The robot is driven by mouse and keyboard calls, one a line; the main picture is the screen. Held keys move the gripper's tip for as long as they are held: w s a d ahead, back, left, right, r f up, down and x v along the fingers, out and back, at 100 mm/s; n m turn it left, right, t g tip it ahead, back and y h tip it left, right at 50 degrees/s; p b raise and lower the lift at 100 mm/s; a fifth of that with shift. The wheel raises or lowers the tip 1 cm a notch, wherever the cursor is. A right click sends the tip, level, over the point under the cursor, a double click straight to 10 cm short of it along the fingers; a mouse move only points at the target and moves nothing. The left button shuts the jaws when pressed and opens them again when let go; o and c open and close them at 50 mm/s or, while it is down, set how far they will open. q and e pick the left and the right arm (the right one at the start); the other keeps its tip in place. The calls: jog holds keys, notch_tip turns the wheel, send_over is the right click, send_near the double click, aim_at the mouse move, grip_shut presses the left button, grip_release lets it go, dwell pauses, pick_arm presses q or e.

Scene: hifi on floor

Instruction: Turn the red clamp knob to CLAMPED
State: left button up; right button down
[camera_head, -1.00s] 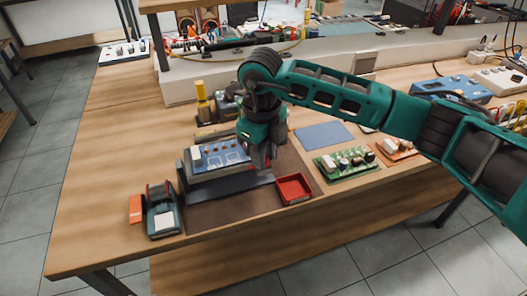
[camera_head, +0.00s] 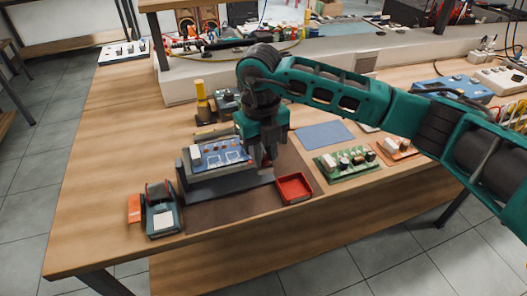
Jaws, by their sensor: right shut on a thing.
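A grey clamp fixture (camera_head: 232,188) stands on a dark mat on the workbench and holds a blue circuit board (camera_head: 222,155). My right gripper (camera_head: 265,163) points down at the right end of the fixture. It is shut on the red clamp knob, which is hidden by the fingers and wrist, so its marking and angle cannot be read. My left gripper is out of view.
A red tray (camera_head: 294,188) sits just right of the fixture. A small teal and orange device (camera_head: 160,210) stands to the left. A green circuit board (camera_head: 346,162) and a blue-grey pad (camera_head: 324,135) lie to the right. A yellow-topped tool (camera_head: 202,100) stands behind.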

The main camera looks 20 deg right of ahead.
jog(key=m, duration=0.6)
jog(key=m+p, duration=0.1)
jog(key=m, duration=0.5)
jog(key=shift+w+m, duration=0.1)
jog(key=shift+m, duration=0.3)
dwell(0.3)
jog(key=c, duration=0.9)
grip_release()
notch_tip(320, 180, up, 13)
jog(key=shift+w+a, duration=0.1)
jog(key=shift+w, duration=0.05)
